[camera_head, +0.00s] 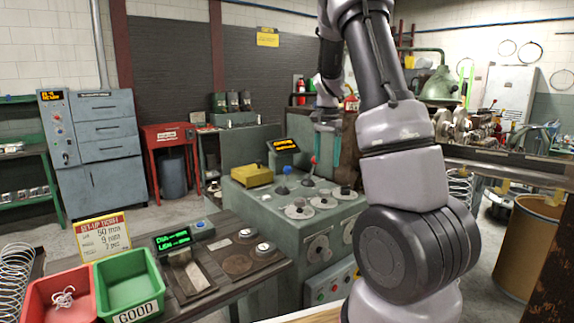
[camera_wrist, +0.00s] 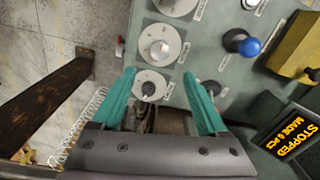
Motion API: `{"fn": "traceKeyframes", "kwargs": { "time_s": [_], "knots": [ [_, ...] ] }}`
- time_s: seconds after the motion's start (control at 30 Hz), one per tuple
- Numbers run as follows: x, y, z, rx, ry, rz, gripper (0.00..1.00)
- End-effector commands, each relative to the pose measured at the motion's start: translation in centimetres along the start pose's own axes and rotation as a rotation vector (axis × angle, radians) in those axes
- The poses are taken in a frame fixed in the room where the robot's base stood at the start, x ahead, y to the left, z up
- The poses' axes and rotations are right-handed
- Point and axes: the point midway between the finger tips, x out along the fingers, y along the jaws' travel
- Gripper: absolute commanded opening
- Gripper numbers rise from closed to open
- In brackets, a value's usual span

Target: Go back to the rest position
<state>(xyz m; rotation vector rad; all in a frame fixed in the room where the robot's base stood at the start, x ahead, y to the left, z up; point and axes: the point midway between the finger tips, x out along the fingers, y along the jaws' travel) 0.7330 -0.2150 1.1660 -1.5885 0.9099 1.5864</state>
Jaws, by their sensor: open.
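My gripper (camera_wrist: 160,90) shows two teal fingers in the wrist view. They are spread apart with nothing between them. It points down over the green-grey control panel (camera_wrist: 205,60) of the coiler, with a white dial (camera_wrist: 160,45) and a smaller dial (camera_wrist: 149,88) in sight between and beyond the fingers. My arm fills the centre right of that view and hides part of the coiler.
A red bin (camera_head: 62,298) holding a spring and a green bin (camera_head: 128,279) stand at the front left.

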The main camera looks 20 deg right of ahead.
Motion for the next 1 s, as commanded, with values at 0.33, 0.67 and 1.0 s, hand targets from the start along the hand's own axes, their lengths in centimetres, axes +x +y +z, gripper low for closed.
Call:
{"fn": "traceKeyframes", "kwargs": {
  "time_s": [0.33, 0.67, 1.0],
  "knots": [
    [-5.0, 1.2, 4.1, -0.089, 0.000, -0.129, 0.77],
    [-13.5, 6.3, 14.8, -0.340, 0.087, -0.373, 0.77],
    [-16.4, 12.8, 24.4, -0.584, 0.279, -0.518, 0.77]
  ]
}}
